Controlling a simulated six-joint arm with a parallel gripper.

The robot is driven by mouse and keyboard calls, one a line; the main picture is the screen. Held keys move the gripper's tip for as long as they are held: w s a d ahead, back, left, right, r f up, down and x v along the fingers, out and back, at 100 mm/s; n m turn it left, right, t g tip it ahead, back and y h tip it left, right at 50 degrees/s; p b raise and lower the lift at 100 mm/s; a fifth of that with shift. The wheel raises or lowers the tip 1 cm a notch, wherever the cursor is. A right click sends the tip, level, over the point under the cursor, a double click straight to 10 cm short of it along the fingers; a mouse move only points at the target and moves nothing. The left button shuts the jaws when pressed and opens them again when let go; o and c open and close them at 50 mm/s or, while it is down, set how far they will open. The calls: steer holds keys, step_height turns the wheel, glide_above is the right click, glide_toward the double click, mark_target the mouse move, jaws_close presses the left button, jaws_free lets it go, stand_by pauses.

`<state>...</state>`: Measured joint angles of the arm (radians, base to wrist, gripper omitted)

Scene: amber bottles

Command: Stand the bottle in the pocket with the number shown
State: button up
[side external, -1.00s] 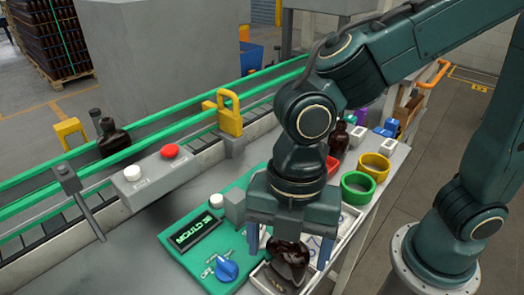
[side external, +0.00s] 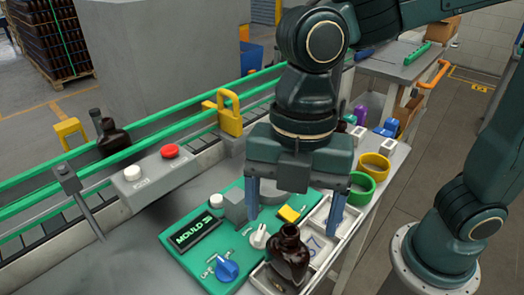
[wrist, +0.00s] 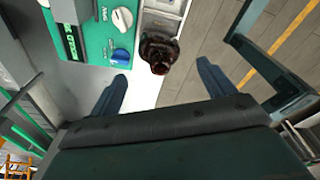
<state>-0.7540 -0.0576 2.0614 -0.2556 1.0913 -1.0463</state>
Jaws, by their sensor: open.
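A dark amber bottle (side external: 288,262) stands at the near end of the white pocket tray (side external: 345,233), seemingly in its nearest pocket. It also shows in the wrist view (wrist: 160,52). The pocket's number is hidden by the bottle. My gripper (side external: 293,226) is open and empty, above and slightly behind the bottle, its fingers spread wide and apart from it. The fingers also show in the wrist view (wrist: 162,70), on either side below the bottle. A display (side external: 195,234) on the green panel reads "MOULD" with a digit that looks like 3.
The green panel (side external: 222,282) carries a blue knob (side external: 227,268), a white knob and a yellow switch left of the tray. Green and yellow rings (side external: 375,165) stand behind the tray. A conveyor with another dark bottle (side external: 112,138) runs at left.

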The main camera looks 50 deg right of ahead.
steer(key=shift+w+d+r, duration=0.1)
steer(key=shift+d+r, duration=0.05)
steer(key=shift+r, duration=1.15)
steer(key=shift+w+d+r, duration=0.1)
steer(key=shift+d+r, duration=0.05)
steer(key=shift+r, duration=1.15)
steer(key=s+d+f+m+t, duration=0.1)
steer(key=d+m+t, duration=0.2)
steer(key=d+m, duration=0.8)
steer(key=s+d+f+m+t+h, duration=0.1)
steer(key=d+f+m+t, duration=0.1)
steer(key=d+m, duration=1)
steer(key=shift+s+d+f+t, duration=0.15)
steer(key=shift+s+d+t, duration=0.05)
steer(key=shift+t, duration=0.4)
